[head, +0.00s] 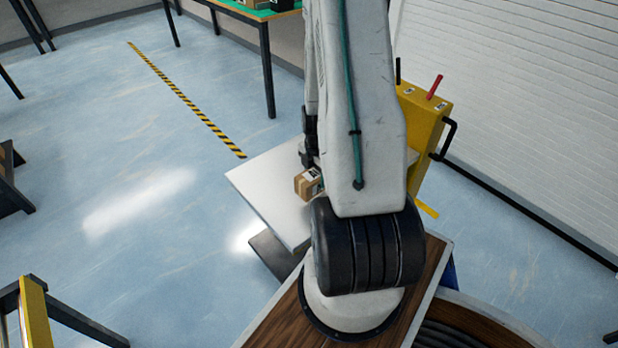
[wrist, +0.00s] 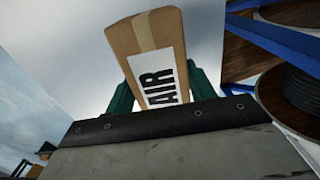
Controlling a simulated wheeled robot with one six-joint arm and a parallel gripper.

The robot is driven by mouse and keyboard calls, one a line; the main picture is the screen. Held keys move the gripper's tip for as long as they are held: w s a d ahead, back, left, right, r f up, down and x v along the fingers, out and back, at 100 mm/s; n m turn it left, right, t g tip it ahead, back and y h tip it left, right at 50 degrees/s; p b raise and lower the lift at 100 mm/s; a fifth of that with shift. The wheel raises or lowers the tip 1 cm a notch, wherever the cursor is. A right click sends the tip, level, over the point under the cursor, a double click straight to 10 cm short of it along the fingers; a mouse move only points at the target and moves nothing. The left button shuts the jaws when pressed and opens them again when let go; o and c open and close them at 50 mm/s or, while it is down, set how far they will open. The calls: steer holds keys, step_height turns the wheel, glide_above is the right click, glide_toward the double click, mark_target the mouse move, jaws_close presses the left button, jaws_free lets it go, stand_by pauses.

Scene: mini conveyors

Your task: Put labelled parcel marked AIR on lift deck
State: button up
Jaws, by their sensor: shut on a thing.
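The parcel (wrist: 138,38) is a brown cardboard box with a tape strip and a white label reading AIR in the wrist view. It also shows in the head view (head: 305,184), partly hidden behind my arm. My gripper (wrist: 165,90) is shut on the parcel, with a green finger on each side of it. The lift deck (head: 262,190) is a pale flat plate in the head view, and the parcel is over it. I cannot tell whether the parcel touches the deck. The deck also fills much of the wrist view behind the parcel (wrist: 75,45).
A yellow upright unit (head: 420,125) with a red lever and a black handle stands at the deck's right. A green-topped table (head: 235,12) with boxes stands at the back. A yellow and black floor line (head: 185,98) runs across open floor at the left.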

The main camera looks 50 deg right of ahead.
steer(key=shift+w+d, duration=0.1)
steer(key=shift+w, duration=1)
steer(key=shift+w+f, duration=0.2)
steer(key=shift+f, duration=0.75)
steer(key=shift+w+f, duration=0.2)
steer(key=shift+f, duration=0.7)
steer(key=shift+f, duration=0.15)
steer(key=o, duration=1.3)
